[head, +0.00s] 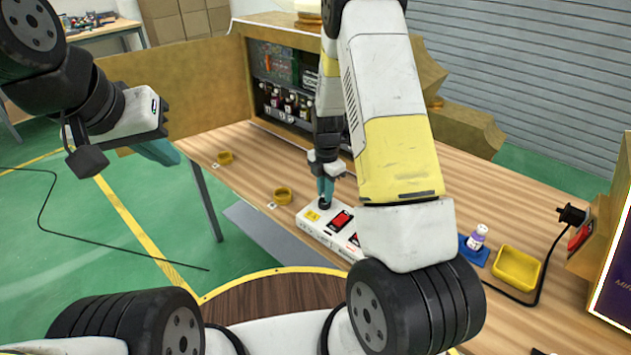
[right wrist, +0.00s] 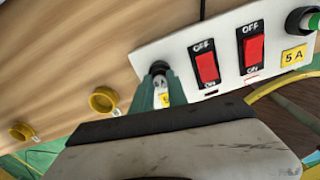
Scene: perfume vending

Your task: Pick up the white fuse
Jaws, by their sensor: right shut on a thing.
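My right gripper (head: 325,190) points down at the left end of the white switch panel (head: 300,228). In the right wrist view its teal fingers (right wrist: 160,88) are shut on a small fuse, mostly hidden between them, with only a pale sliver showing. A dark round socket (right wrist: 158,67) on the panel lies right at the fingertips. I cannot tell whether the fuse is still seated in it. Another socket with a green and white piece (right wrist: 302,20) is at the panel's other end. My left gripper (head: 160,151) hangs away from the table; its finger gap is not clear.
The panel has red switches (right wrist: 206,67) and yellow labels. Yellow rings (head: 283,195) stand left on the wooden table. At right are a small purple-labelled bottle (head: 477,237), a yellow tray (head: 516,265) and a black cable. A vending cabinet (head: 285,75) stands behind.

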